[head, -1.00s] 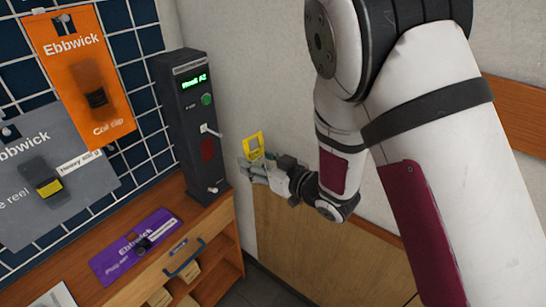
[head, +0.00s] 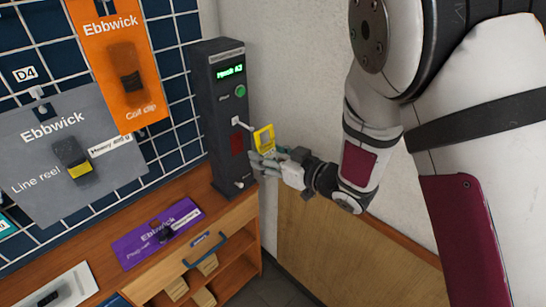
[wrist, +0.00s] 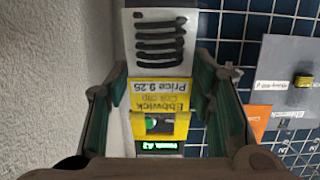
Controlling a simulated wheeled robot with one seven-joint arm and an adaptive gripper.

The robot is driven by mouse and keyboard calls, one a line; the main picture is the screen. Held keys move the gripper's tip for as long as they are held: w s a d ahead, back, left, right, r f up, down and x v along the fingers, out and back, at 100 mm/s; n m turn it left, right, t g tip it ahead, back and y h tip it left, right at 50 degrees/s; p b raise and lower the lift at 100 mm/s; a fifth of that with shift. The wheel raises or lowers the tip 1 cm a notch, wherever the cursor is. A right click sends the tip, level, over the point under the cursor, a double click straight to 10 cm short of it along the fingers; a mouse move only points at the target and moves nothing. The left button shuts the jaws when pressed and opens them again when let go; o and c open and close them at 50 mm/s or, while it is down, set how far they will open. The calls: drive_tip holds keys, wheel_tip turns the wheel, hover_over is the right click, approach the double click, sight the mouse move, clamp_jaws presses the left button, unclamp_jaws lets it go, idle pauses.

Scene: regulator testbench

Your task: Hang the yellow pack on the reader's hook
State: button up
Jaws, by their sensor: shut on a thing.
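The yellow pack (head: 265,138) is held upright in my gripper (head: 256,162), close to the right side of the dark reader (head: 214,135). The reader has a lit green screen and a green button. Its white hook (head: 241,123) sticks out below the button, with its tip near the pack's upper left edge. Whether they touch cannot be told. In the wrist view the pack (wrist: 160,92) appears upside down between the two fingers, with its printed price side and a window-like lower part. The reader's green screen (wrist: 160,146) shows beyond it.
A second white peg (head: 239,184) sits low on the reader. A pegboard with an orange card (head: 118,65) and a grey card (head: 60,150) stands to the left. A purple card (head: 155,232) lies on the wooden counter. A pale wall is at right.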

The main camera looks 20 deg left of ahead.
drive_tip(key=shift+r+b+x, duration=0.15)
drive_tip(key=shift+b+x, duration=0.05)
drive_tip(key=shift+x, duration=1.05)
drive_tip(key=shift+r+b+x, duration=0.15)
drive_tip(key=shift+x, duration=1.1)
drive_tip(key=shift+b+x, duration=0.65)
drive_tip(key=shift+x, duration=0.2)
drive_tip(key=shift+f, duration=0.1)
drive_tip(key=o, duration=1.2)
